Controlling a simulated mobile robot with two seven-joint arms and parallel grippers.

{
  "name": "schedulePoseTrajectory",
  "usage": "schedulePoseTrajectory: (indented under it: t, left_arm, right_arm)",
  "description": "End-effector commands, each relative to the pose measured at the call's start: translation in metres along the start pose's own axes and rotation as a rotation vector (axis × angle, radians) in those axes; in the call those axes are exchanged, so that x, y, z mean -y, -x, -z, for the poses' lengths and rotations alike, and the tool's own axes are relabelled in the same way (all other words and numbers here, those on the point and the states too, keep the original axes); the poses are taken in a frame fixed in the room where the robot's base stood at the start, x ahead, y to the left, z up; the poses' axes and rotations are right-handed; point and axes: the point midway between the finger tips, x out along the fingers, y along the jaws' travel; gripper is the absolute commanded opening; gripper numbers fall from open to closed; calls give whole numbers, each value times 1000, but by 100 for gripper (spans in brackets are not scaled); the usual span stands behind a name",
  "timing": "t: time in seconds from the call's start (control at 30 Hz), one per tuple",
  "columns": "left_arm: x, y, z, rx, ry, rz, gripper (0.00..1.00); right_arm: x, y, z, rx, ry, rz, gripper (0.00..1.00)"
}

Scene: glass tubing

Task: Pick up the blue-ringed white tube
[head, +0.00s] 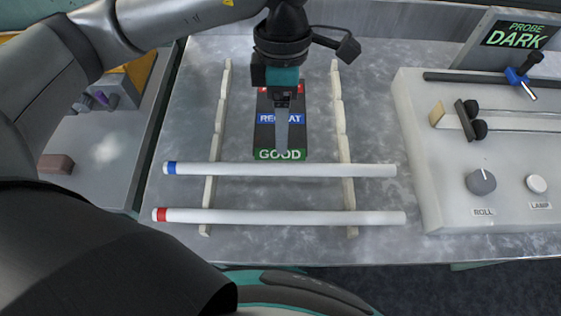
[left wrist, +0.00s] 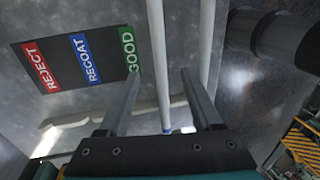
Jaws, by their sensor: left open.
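The blue-ringed white tube (head: 300,170) lies across two notched pale rails, its blue ring at the left end in the head view. A similar red-ringed white tube (head: 300,217) lies parallel, nearer to me. My left gripper (head: 283,150) points down over the dark label board, just beyond the blue-ringed tube. In the left wrist view its two fingers (left wrist: 158,78) are apart. The blue-ringed tube (left wrist: 158,50) shows in the gap between them, with the blue ring low in the picture; nothing is gripped. The other tube (left wrist: 207,40) shows right of it. My right gripper is not in view.
The left rail (head: 215,140) and right rail (head: 345,140) flank the board marked RECOAT and GOOD (head: 282,155). A pale console (head: 420,190) with knobs and a PROBE DARK sign (head: 515,35) stands at right. A brown block (head: 56,163) sits at far left.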

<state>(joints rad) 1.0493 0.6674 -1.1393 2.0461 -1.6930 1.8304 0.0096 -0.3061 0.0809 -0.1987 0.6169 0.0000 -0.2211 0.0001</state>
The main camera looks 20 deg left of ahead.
Motion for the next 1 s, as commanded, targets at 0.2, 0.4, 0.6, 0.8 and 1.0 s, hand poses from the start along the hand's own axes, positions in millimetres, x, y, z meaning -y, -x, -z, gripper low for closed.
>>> schedulePoseTrajectory:
  t: [0.2,0.4,0.6,0.8,1.0]
  left_arm:
    - [0,-38,0,-1,0,2,66]
    - [0,-50,-1,0,0,1,66]
    - [1,-79,-6,-1,-1,3,66]
    - [0,-98,-6,1,0,1,66]
    - [0,-99,-6,2,-1,-1,66]
  right_arm:
    - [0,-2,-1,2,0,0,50]
    - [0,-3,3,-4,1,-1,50]
    - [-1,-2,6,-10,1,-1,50]
    - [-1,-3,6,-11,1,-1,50]
    - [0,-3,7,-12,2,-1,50]
